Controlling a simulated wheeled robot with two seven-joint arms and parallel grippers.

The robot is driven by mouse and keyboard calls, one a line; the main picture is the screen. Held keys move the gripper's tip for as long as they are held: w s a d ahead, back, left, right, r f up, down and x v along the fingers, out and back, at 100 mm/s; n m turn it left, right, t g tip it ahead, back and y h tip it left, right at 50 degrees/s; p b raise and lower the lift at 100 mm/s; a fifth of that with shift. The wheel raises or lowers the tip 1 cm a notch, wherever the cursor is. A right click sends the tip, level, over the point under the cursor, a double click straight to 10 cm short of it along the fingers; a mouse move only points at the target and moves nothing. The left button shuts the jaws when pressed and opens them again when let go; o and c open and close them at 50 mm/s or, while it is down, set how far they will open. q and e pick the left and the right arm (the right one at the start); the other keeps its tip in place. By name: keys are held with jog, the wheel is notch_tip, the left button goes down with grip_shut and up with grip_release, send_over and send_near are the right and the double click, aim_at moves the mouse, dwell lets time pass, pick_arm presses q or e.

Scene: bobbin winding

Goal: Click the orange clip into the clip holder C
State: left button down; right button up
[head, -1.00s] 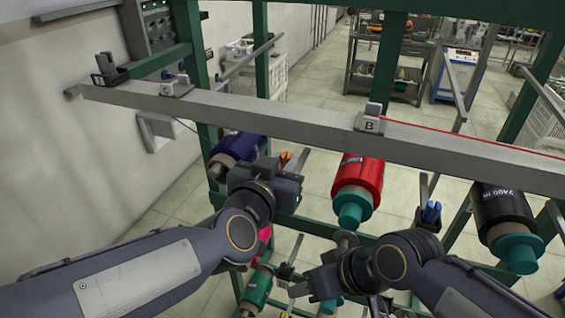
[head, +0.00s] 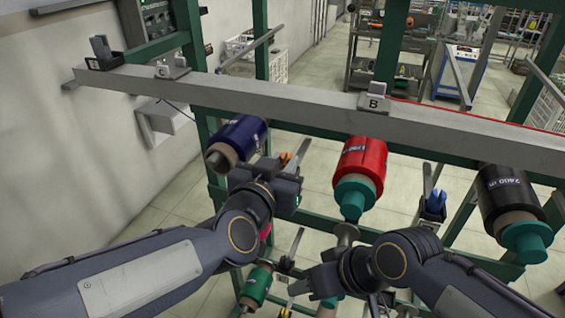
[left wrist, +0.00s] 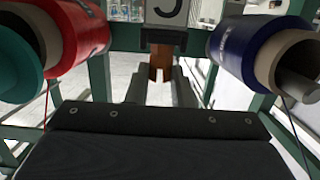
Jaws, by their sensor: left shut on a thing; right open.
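The orange clip (head: 285,157) shows as a small piece at my left gripper (head: 290,166), mostly hidden by it. In the left wrist view the orange-brown clip (left wrist: 159,72) sits between the two fingers, which are shut on it. Clip holder C (head: 173,68) is a small grey block on the long grey rail, up and left of the left gripper and apart from it. A grey plate (left wrist: 167,14) with a cut-off dark letter shows beyond the clip in the wrist view. My right gripper (head: 304,287) is open and low in the middle.
The grey rail (head: 270,104) crosses the frame and carries holder B (head: 374,102). Below it hang a blue spool (head: 240,136), a red spool (head: 361,162) and a black spool (head: 507,195). A blue clip (head: 435,202) stands at the right. Green posts frame the rack.

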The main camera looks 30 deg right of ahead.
pick_arm(q)
jog(key=shift+f, duration=0.25)
jog(key=c, duration=1.2)
grip_release()
jog(key=v, duration=0.8)
jog(key=w+a+f+n+y, duration=0.1)
jog(key=w+a+f+n, duration=0.1)
jog(key=a, duration=0.7)
jog(key=w+a+f+n+y, duration=0.1)
jog(key=a+f+n, duration=0.1)
jog(key=a, duration=0.7)
jog(key=s+a+f+n+g+y, duration=0.1)
jog(key=s+a+f+n+y, duration=0.1)
jog(key=s+a+f, duration=0.2)
jog(key=s+a+f+n+g+y, duration=0.2)
jog(key=s+a+f+n, duration=0.1)
jog(key=a, duration=0.6)
jog(key=s+a+f+n+g+y, duration=0.1)
jog(key=s+a+f+n+y, duration=0.1)
jog(key=s+a+f, duration=0.3)
jog(key=shift+s+a+f+n+g+y, duration=0.1)
jog(key=shift+s+a+n+g+y, duration=0.1)
jog(key=shift+s+a, duration=0.2)
jog(key=shift+s+a+f+n+g+y, duration=0.1)
jog(key=shift+s+a+f+n+g, duration=0.1)
jog(key=shift+s+a, duration=0.15)
